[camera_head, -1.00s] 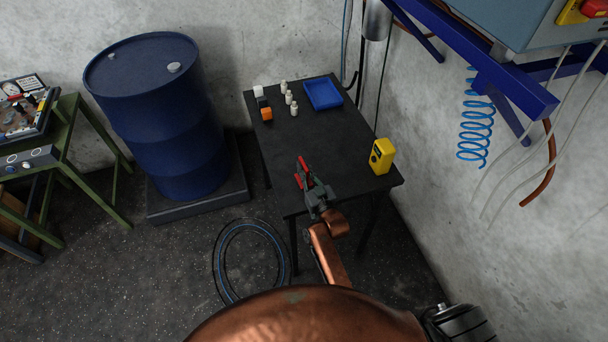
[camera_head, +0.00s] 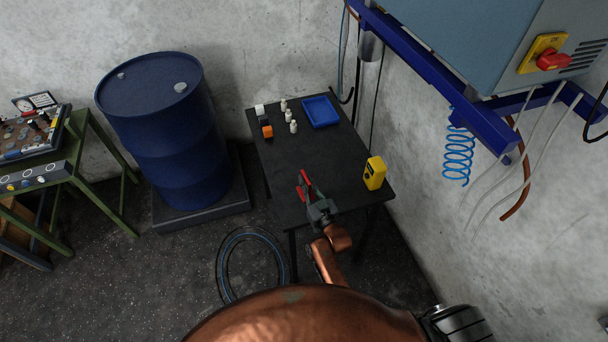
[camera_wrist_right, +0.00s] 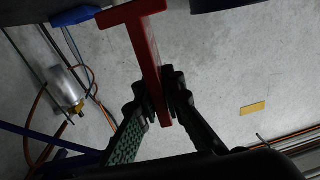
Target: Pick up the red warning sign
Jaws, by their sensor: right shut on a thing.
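The red warning sign (camera_wrist_right: 146,52) is a flat red piece with a wider bar at one end. In the right wrist view it stands between the two fingers of my right gripper (camera_wrist_right: 158,104), which is shut on its narrow part. In the head view the red sign (camera_head: 305,186) shows at the fingertips of my right gripper (camera_head: 310,198), over the near part of the dark table (camera_head: 325,165). The head view does not clearly show the gap between sign and tabletop. My left gripper is not in view.
A yellow device (camera_head: 375,173) stands at the table's right edge. A blue drum (camera_head: 165,135) stands left. A blue bracket (camera_head: 440,75) juts from the right wall.

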